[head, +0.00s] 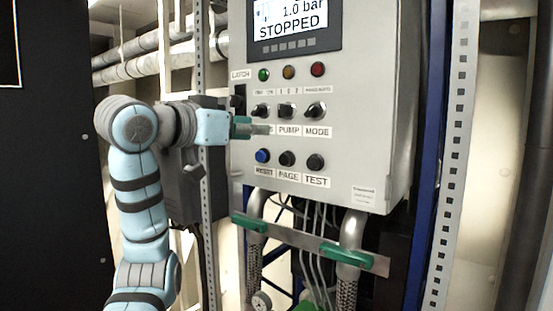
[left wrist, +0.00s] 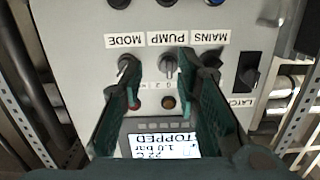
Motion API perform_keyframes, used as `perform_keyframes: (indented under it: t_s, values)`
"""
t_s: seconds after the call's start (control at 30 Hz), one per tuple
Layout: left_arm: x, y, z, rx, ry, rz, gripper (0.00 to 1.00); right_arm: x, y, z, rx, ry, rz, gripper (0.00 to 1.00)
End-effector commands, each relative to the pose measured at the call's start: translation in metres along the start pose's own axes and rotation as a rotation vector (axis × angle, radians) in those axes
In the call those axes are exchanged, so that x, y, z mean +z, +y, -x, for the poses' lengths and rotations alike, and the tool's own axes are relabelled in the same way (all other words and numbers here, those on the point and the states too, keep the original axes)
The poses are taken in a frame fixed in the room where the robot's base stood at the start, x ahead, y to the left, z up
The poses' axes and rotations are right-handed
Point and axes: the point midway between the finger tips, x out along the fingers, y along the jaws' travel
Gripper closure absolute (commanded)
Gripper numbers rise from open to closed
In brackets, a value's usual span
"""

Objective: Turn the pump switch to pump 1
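The pump switch (head: 287,110) is a black rotary knob above the PUMP label, in the middle of the panel's switch row. In the upside-down left wrist view the pump switch (left wrist: 167,66) has its grip bar roughly upright; the exact setting is too small to read. My left gripper (head: 262,129) is in front of the panel, just left of the PUMP label and partly over the MAINS label. In the left wrist view my left gripper (left wrist: 159,64) is open, with the pump switch between its fingers in the picture, closer to the right finger. My right gripper is not in view.
The mode switch (head: 316,110) and mains switch (head: 260,110) flank the pump switch closely. A display (head: 292,22) reads 1.0 bar, STOPPED. Indicator lamps are above; RESET (head: 262,156), PAGE and TEST buttons are below. A latch switch (left wrist: 247,77) is at the panel's side.

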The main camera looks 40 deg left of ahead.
Motion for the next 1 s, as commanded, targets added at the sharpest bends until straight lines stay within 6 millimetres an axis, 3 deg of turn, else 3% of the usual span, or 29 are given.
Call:
perform_keyframes:
  t_s: [0.03,0.07,0.17,0.27,0.5,0.7,1.0]
  values:
    - [-0.021,-0.009,0.021,0.000,0.045,0.016,0.71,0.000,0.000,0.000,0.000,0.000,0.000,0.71]
    - [-0.029,-0.012,0.029,0.001,0.063,0.024,0.71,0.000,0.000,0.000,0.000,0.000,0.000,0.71]
    - [-0.041,-0.016,0.037,0.008,0.087,0.035,0.71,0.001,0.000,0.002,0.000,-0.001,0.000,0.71]
    - [-0.043,-0.015,0.020,0.010,0.086,0.037,0.71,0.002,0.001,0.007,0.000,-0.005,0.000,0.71]
    - [-0.051,-0.015,-0.048,0.008,0.084,0.037,0.71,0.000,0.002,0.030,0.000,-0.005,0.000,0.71]
    - [-0.056,-0.015,-0.090,0.008,0.088,0.035,0.71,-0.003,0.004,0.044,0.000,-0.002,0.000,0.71]
    - [-0.053,-0.015,-0.102,0.006,0.091,0.033,0.71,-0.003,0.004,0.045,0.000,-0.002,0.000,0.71]
